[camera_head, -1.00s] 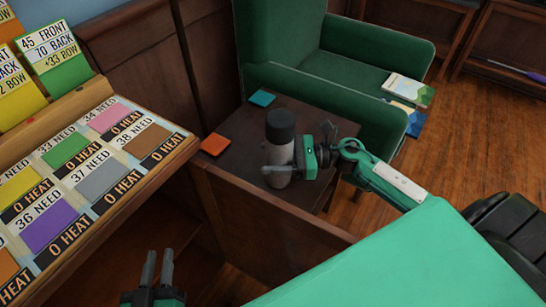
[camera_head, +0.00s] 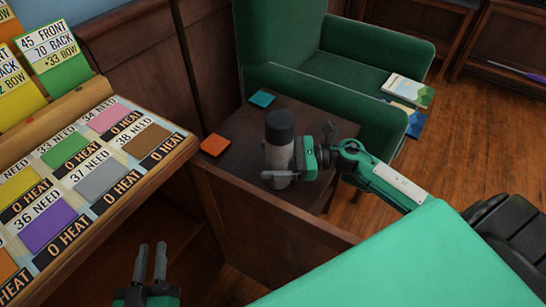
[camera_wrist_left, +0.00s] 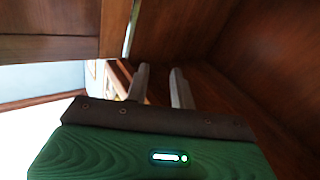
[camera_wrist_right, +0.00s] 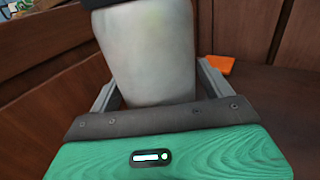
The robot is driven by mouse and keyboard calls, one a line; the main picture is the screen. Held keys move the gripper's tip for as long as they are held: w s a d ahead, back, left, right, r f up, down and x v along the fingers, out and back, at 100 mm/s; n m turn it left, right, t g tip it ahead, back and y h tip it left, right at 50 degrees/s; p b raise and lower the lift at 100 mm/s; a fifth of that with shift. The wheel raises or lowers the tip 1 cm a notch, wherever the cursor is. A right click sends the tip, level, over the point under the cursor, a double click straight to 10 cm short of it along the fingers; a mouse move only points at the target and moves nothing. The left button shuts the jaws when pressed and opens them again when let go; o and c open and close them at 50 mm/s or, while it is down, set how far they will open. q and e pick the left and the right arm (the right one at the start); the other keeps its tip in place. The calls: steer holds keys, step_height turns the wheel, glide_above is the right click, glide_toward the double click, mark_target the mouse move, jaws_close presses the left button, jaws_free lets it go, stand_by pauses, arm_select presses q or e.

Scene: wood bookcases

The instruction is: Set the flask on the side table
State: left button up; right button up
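The flask (camera_head: 279,155), grey-white with a dark cap, stands upright over the dark wooden side table (camera_head: 240,130); its base appears to rest on the top. My right gripper (camera_head: 288,176) has its fingers on either side of the flask's lower body. In the right wrist view the flask (camera_wrist_right: 150,55) fills the space between the spread fingers, and the gripper looks open around it. My left gripper (camera_head: 150,262) is empty at the bottom left of the head view, its fingers parallel with a gap between them.
An orange square (camera_head: 215,145) and a teal square (camera_head: 262,98) lie on the side table. A green armchair (camera_head: 350,85) stands behind it. A display board (camera_head: 90,175) with coloured cards is at left. A wooden panel (camera_head: 270,215) rises in front of the table.

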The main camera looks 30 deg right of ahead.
arm_select(q)
steer(key=shift+f, duration=0.1)
arm_select(e)
steer(key=shift+s+d+r, duration=0.1)
steer(key=shift+s+d, duration=0.05)
steer(key=shift+d, duration=0.25)
steer(key=v, duration=1)
steer(key=shift+s+d, duration=0.15)
steer(key=shift+d, duration=0.1)
arm_select(q)
steer(key=shift+s+d+f+g, duration=0.15)
steer(key=shift+s+f+g, duration=0.2)
steer(key=shift+f, duration=0.2)
steer(key=shift+s+d+f+g, duration=0.1)
steer(key=shift+s+f+g, duration=0.1)
steer(key=shift+f+g, duration=0.3)
arm_select(e)
steer(key=shift+s+d, duration=0.15)
steer(key=shift+d, duration=0.15)
arm_select(q)
steer(key=shift+f, duration=0.1)
